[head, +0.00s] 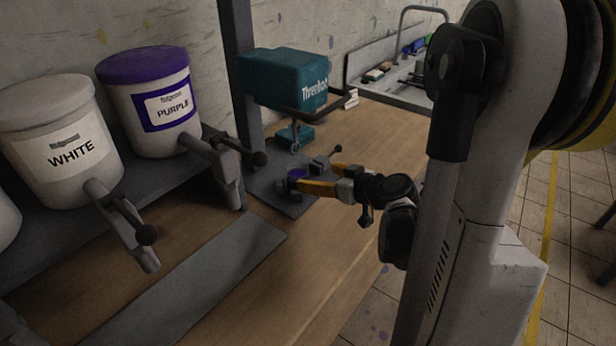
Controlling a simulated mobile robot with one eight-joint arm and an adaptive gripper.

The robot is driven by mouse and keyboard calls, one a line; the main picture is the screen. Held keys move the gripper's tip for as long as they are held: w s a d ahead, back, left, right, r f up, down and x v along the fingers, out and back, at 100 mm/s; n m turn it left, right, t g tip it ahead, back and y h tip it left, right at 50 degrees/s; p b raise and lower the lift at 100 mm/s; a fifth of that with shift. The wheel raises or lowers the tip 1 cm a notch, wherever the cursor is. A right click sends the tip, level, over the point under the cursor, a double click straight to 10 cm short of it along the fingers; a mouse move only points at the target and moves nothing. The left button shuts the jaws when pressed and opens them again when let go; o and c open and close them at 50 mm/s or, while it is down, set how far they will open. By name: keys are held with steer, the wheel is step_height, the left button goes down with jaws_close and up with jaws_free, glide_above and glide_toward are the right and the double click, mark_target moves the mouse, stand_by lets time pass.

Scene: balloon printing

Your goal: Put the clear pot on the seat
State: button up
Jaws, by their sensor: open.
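A small pot (296,174) with purple showing at its top stands under the teal mixer, at the fingertips of my gripper (304,176). My gripper reaches in from the right with its yellow-orange fingers apart. One finger lies on the near side of the pot and the other farther back. I cannot tell whether either touches it. The dark plate (291,207) below the mixer looks like the seat. The pot appears on or just above it; the fingers partly hide where they meet.
A teal mixer (285,77) hangs above the plate beside a dark post (238,70). White (62,150) and purple (163,110) paint tubs with spouts stand on a rack at left. The wooden bench front (290,275) is clear.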

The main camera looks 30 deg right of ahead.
steer(key=s+a+r+g, duration=0.2)
steer(key=s+a, duration=0.1)
steer(key=a, duration=0.4)
steer(key=s+a+r+g, duration=0.1)
steer(key=s+a+g, duration=0.15)
steer(key=a, duration=0.55)
steer(key=s+a+r+m+g+h, duration=0.1)
steer(key=s+a, duration=0.3)
steer(key=s, duration=0.7)
steer(key=shift+a+r+g, duration=0.15)
steer(key=shift+r+g, duration=0.3)
steer(key=shift+r, duration=0.05)
